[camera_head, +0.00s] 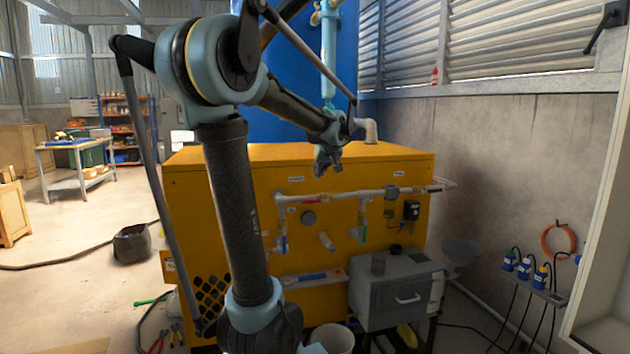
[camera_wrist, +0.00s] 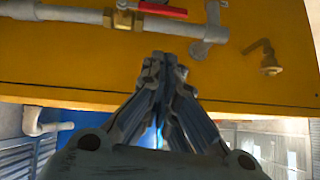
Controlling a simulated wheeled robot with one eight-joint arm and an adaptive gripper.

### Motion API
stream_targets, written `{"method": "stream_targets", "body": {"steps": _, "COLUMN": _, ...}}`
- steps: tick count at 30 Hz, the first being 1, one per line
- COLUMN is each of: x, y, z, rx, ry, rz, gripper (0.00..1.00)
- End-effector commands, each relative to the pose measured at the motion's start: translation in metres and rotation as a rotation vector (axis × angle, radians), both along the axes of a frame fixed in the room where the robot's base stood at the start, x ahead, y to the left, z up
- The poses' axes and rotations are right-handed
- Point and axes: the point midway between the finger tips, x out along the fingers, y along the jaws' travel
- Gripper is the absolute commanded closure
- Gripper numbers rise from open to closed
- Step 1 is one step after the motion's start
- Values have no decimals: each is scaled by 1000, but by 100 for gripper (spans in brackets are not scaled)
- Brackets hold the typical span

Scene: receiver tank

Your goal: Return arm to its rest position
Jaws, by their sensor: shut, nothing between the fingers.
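My arm rises from the bottom of the head view, bends at a large light-blue joint near the top and reaches forward to the right. My gripper (camera_head: 325,172) hangs in front of the upper front edge of the yellow cabinet (camera_head: 225,190). In the wrist view my gripper (camera_wrist: 163,62) has its fingertips together and nothing between them. Behind the fingers is the yellow panel (camera_wrist: 60,65) with a grey pipe (camera_wrist: 70,14) and a red-handled valve (camera_wrist: 160,8). I cannot tell the exact gap between the fingertips and the panel.
A grey box with a drawer (camera_head: 395,290) stands at the cabinet's lower right. A white bucket (camera_head: 333,338) is on the floor beside it. Louvred windows (camera_head: 520,40) and a concrete wall are at right. A workbench (camera_head: 75,160) stands far left, with open floor before it.

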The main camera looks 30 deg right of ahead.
Motion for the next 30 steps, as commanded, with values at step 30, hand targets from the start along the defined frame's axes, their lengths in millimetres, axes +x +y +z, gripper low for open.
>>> {"method": "stream_targets", "body": {"steps": 30, "x": -57, "y": 236, "z": -76, "rx": 88, "ry": 240, "rz": 181, "gripper": 100}}
